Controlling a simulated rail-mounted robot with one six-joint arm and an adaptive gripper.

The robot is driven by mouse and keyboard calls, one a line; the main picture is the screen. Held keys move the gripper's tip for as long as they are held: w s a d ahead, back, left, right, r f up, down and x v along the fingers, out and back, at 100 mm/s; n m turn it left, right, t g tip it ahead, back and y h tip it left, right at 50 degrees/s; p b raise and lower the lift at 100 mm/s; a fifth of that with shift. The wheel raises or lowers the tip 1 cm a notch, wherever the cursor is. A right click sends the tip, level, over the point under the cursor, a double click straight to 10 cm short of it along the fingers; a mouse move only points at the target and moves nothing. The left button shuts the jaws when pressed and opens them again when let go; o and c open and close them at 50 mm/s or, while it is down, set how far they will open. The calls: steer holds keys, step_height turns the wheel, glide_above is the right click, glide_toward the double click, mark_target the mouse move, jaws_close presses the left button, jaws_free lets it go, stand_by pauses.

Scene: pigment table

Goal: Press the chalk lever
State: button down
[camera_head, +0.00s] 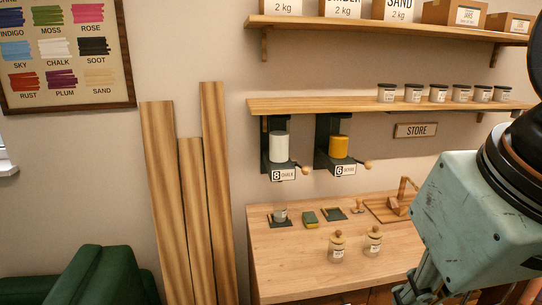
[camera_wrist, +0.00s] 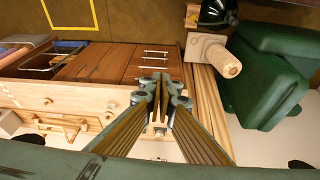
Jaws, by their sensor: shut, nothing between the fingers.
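The chalk dispenser, with a white cylinder (camera_head: 279,147) and a label reading 8 CHALK (camera_head: 284,174), hangs under the lower shelf. Its lever ends in a round wooden knob (camera_head: 305,171) at the right of the label. A clear glass jar (camera_head: 280,213) stands on the dark pad below it. My gripper (camera_wrist: 160,118) is shut and empty in the wrist view, with a drawer cabinet (camera_wrist: 110,65) and planks beyond it. The chalk lever cannot be made out there. In the head view my arm is at the right, well apart from the lever; the fingertips are not clearly seen.
The ochre dispenser (camera_head: 339,148) hangs right of the chalk one, its lever knob (camera_head: 368,164) sticking out right. Two corked jars (camera_head: 337,248) stand on the worktop (camera_head: 285,262). Tall planks (camera_head: 165,200) lean left of it. A green armchair (camera_head: 95,278) is at lower left.

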steer(key=w+r+p, duration=0.2)
steer(key=w+r, duration=0.2)
steer(key=w, duration=0.6)
steer(key=w+r+p, duration=0.1)
steer(key=w+r, duration=0.3)
steer(key=w, duration=0.5)
steer(key=w+r+p, duration=0.2)
steer(key=w+r, duration=0.2)
steer(key=w, duration=0.6)
steer(key=w+f+p, duration=0.2)
steer(key=w, duration=1.4)
steer(key=w+f+n+p, duration=0.1)
steer(key=w+f+p, duration=0.1)
steer(key=w, duration=1.4)
steer(key=shift+w+d+f+g, duration=0.15)
steer(key=shift+d+f+g, duration=0.05)
steer(key=shift+d+g, duration=0.15)
steer(key=shift+f, duration=0.1)
glide_above(306, 167)
steer(key=f, duration=1.1)
steer(key=shift+s+d+f, duration=0.1)
steer(key=shift+s+d, duration=0.05)
steer(key=shift+s, duration=0.15)
steer(key=shift+f, duration=1.1)
